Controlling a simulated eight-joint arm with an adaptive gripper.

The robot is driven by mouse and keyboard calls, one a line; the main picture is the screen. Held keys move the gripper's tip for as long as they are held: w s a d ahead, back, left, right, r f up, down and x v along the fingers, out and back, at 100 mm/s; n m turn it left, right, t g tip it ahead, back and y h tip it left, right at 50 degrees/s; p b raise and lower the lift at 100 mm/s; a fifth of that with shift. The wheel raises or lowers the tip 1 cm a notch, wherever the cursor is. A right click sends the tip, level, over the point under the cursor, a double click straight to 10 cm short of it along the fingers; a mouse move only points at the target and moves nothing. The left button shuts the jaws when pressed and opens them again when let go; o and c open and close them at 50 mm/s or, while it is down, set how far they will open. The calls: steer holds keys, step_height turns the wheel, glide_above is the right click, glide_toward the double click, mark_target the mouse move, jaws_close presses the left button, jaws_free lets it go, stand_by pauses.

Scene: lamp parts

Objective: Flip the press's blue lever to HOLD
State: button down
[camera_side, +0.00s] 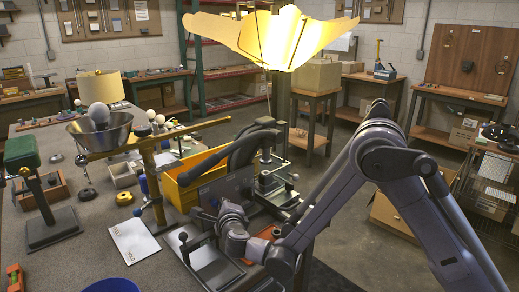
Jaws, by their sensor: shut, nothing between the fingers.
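A dark press-like machine (267,178) with an upright post stands at the bench's right edge, behind my wrist. My arm reaches in from the right and bends low, with my gripper (207,218) near the grey plates at the bench's front right. My gripper is shut and empty. Its fingertips are small and hard to separate from the dark parts behind.
A yellow bin (190,178) sits behind the brass stand, and a white card (133,241) lies left of my gripper. A steel bowl with a bulb (98,117), a green-topped stand (22,152) and a blue bowl (112,286) are farther left. A glowing shade (285,38) hangs above.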

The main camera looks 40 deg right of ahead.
steer(key=shift+a, duration=0.35)
steer(key=s+a+f, duration=0.1)
steer(key=s+a, duration=0.3)
steer(key=s, duration=0.4)
steer(key=shift+s+a, duration=0.15)
steer(key=shift+s, duration=0.2)
